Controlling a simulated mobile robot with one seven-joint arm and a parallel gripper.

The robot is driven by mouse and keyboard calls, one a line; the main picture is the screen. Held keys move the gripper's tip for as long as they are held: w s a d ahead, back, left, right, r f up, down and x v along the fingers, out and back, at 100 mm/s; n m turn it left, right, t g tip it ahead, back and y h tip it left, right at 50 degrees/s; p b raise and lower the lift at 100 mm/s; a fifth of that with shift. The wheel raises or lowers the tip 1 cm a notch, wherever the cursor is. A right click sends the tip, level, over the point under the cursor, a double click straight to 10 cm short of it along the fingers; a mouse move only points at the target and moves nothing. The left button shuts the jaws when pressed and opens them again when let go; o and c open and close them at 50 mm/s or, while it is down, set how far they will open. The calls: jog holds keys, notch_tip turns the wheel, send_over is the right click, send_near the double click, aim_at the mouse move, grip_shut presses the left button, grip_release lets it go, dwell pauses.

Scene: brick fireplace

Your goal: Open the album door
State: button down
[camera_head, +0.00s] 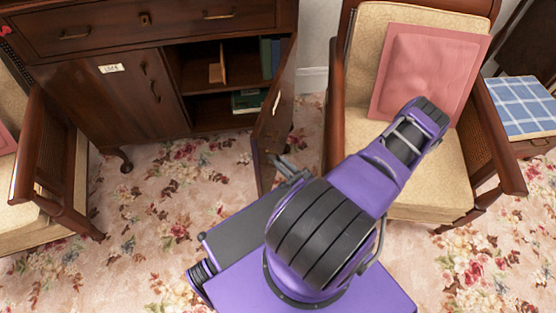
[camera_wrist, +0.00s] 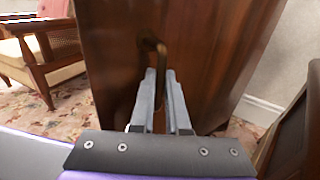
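The dark wooden cabinet (camera_head: 120,60) stands at the back left in the head view. Its right-hand door (camera_head: 275,125) is swung far out, and the shelves behind it show. In the wrist view the door's brown outer face (camera_wrist: 200,55) fills the middle, with a curved brass handle (camera_wrist: 152,44) on it. My gripper (camera_head: 283,165) is at the door's near edge, on its right side. In the wrist view my gripper's grey fingers (camera_wrist: 160,75) are close together at the handle, which appears to run down between the tips. The fingers hide part of the handle.
A wooden armchair (camera_head: 440,195) with a pink cushion (camera_head: 428,70) stands close right of the door. Another armchair (camera_head: 50,190) is at the left. The open cabinet holds several books (camera_head: 270,58). Flowered carpet (camera_head: 150,215) lies clear in front of the cabinet.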

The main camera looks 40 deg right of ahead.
jog(key=c, duration=1.2)
grip_release()
jog(key=shift+w+d, duration=0.15)
jog(key=shift+d, duration=0.2)
jog(key=shift+a, duration=0.1)
jog(key=shift+a, duration=0.1)
jog(key=s, duration=0.5)
jog(key=s+d, duration=0.1)
jog(key=s, duration=0.5)
jog(key=s+d, duration=0.1)
jog(key=s, duration=0.5)
jog(key=shift+s, duration=0.2)
grip_shut()
jog(key=shift+w, duration=0.1)
